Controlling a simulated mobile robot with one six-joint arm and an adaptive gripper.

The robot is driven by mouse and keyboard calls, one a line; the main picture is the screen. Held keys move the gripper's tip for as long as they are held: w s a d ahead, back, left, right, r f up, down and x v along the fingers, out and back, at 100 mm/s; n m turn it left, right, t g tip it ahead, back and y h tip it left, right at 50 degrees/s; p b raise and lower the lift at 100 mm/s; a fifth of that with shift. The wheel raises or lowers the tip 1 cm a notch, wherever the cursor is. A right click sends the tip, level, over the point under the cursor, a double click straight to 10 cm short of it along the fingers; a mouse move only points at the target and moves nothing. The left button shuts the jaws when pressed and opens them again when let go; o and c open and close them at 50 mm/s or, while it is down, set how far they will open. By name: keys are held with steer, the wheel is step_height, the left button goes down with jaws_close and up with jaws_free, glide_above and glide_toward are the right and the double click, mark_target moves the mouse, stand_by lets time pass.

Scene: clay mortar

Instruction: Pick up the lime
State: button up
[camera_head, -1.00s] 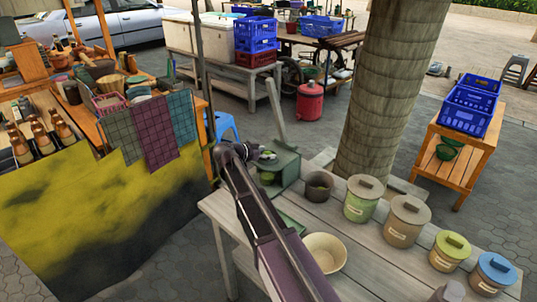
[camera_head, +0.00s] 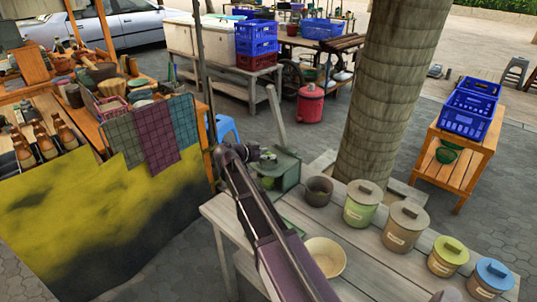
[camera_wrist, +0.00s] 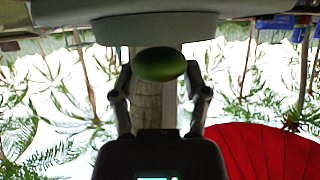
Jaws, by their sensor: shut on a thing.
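The lime (camera_wrist: 160,64) is a dark green, rounded fruit between the two fingers of my gripper (camera_wrist: 159,80) in the wrist view. The fingers touch it from both sides, and my gripper is shut on it. In the head view my gripper (camera_head: 262,155) is small, at the dark green box (camera_head: 289,172) near the back left of the grey plank table (camera_head: 385,268). A green patch shows there, but the fingers are too small to make out. My own arm hides part of the box and table.
A dark mortar-like bowl (camera_head: 318,191) stands right of the box. A pale bowl (camera_head: 325,256) lies nearer, beside my arm. Several lidded canisters (camera_head: 405,226) line the table to the right. A thick trunk (camera_head: 392,90) rises behind. A stall with cloths (camera_head: 158,138) stands at the left.

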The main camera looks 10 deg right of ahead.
steer(key=shift+r+p, duration=0.4)
steer(key=shift+r, duration=0.35)
steer(key=s+a+r+p, duration=0.1)
steer(key=s+a, duration=0.1)
steer(key=s, duration=1.4)
steer(key=shift+r+p, duration=0.3)
